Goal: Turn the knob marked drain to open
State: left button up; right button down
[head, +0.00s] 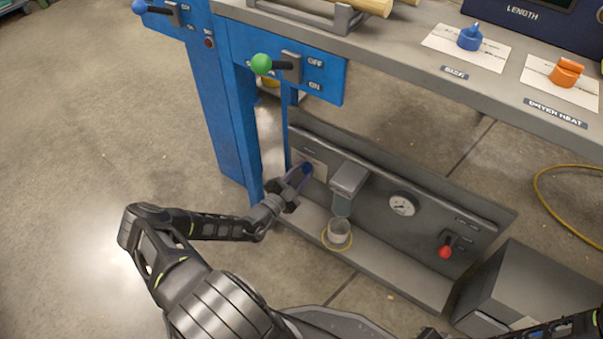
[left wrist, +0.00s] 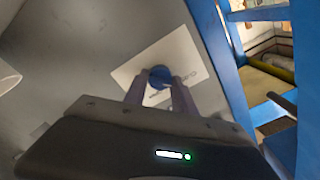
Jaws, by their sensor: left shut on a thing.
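A blue knob (head: 306,168) sits on a pale label plate (head: 318,172) at the left end of the low grey panel (head: 425,195). In the left wrist view the knob (left wrist: 159,77) stands in front of its white plate (left wrist: 183,58), whose lettering is too small to read. My left gripper (head: 299,175) reaches the knob from the front left. Its two fingers (left wrist: 158,88) are shut on the knob, one on each side, and hide part of it. My right gripper is not in view; only part of an arm shows at the lower right.
Right of the knob are a grey spout box (head: 349,178), a cup (head: 339,233), a gauge (head: 403,204) and a red-tipped lever (head: 445,251). A blue post (head: 222,110) stands close on the left. The bench (head: 400,45) overhangs above, with a green-knobbed lever (head: 262,64).

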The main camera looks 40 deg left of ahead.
pick_arm(q)
grip_shut()
jog(key=shift+m+p, duration=0.35)
jog(key=shift+m, duration=0.05)
jog(key=m+p, duration=0.1)
jog(key=m, duration=0.1)
jog(key=shift+r+m+p, duration=0.1)
jog(key=shift+m+p, duration=0.2)
jog(key=shift+p, duration=0.05)
jog(key=m+p, duration=0.2)
jog(key=m, duration=0.2)
jog(key=shift+m, duration=0.3)
jog(key=m+p, duration=0.1)
jog(key=m, duration=0.4)
jog(key=shift+p, duration=0.4)
jog(key=m+p, duration=0.1)
jog(key=m, duration=0.3)
jog(key=shift+m, duration=0.4)
jog(key=o, duration=0.7)
grip_release()
